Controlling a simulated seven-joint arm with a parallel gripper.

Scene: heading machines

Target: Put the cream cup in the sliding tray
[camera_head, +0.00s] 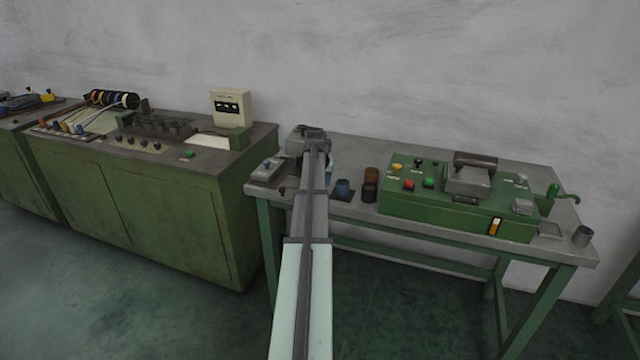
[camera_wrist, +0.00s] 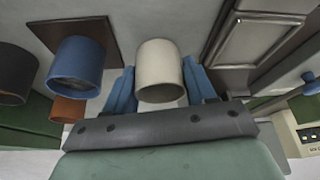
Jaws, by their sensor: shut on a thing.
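The cream cup (camera_wrist: 160,70) is between the two blue fingers of my gripper (camera_wrist: 160,85) in the wrist view, and the gripper is shut on it. I cannot tell whether the cup is clear of the tabletop. To its right in the wrist view is a rectangular grey piece with a raised rim (camera_wrist: 262,40), which may be the sliding tray; the cup is beside it, not over it. In the head view my arm hides the cup and most of this area.
A blue cup (camera_head: 342,188) stands on a dark mat (camera_wrist: 112,22), close beside my gripper. A rust-brown cup (camera_head: 371,174) and a dark cup (camera_head: 370,192) stand past it. A green control box (camera_head: 455,215) fills the table's right side. A small grey panel (camera_head: 267,172) lies at left.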

